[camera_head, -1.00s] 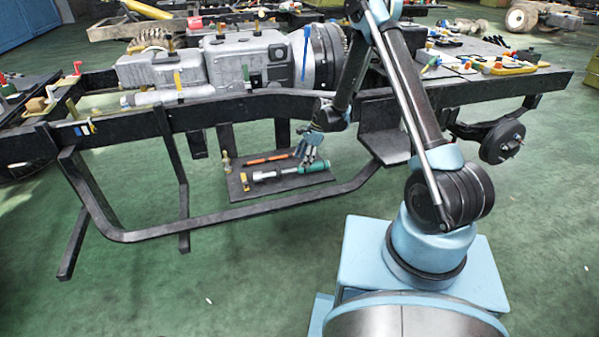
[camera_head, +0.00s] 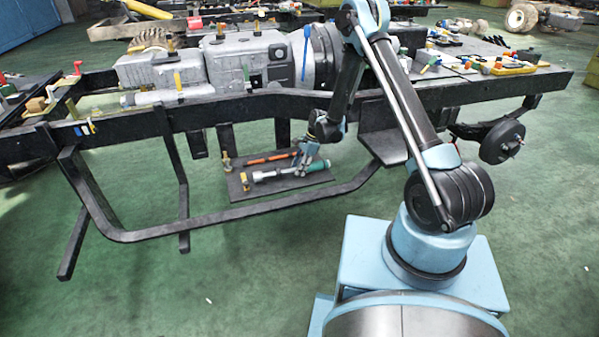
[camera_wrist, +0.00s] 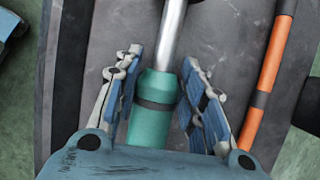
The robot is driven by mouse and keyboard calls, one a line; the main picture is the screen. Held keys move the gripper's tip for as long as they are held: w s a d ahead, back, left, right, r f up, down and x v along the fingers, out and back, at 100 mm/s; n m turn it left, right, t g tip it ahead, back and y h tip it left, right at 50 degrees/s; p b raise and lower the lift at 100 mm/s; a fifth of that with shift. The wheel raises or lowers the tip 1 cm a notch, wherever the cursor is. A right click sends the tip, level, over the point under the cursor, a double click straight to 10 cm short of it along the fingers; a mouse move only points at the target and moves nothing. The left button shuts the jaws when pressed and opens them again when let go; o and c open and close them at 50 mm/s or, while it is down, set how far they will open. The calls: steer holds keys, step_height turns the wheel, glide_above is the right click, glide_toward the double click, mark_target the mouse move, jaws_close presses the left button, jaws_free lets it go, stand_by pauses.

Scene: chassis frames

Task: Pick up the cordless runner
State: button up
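The cordless runner is a tool with a green grip and a silver shaft. It lies on a dark board (camera_head: 240,190) on the lower level of the chassis frame; its green end (camera_head: 318,166) shows right of my gripper (camera_head: 303,168). In the wrist view its green grip (camera_wrist: 152,118) runs up the middle between my two blue-and-white fingers, and the silver shaft (camera_wrist: 171,30) extends beyond them. My gripper (camera_wrist: 160,68) is open, with one finger on each side of the tool. Whether the fingers reach down to its sides is hard to tell. Part of the tool is hidden by my gripper in the head view.
An orange-and-black bar tool (camera_wrist: 268,75) lies right of the runner in the wrist view. A small yellow-brown piece (camera_head: 244,182) and a brass-coloured fitting (camera_head: 226,162) sit on the board's left side. Black frame rails (camera_head: 230,110) pass above and in front.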

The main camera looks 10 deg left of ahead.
jaws_close()
steer(key=shift+r, duration=0.1)
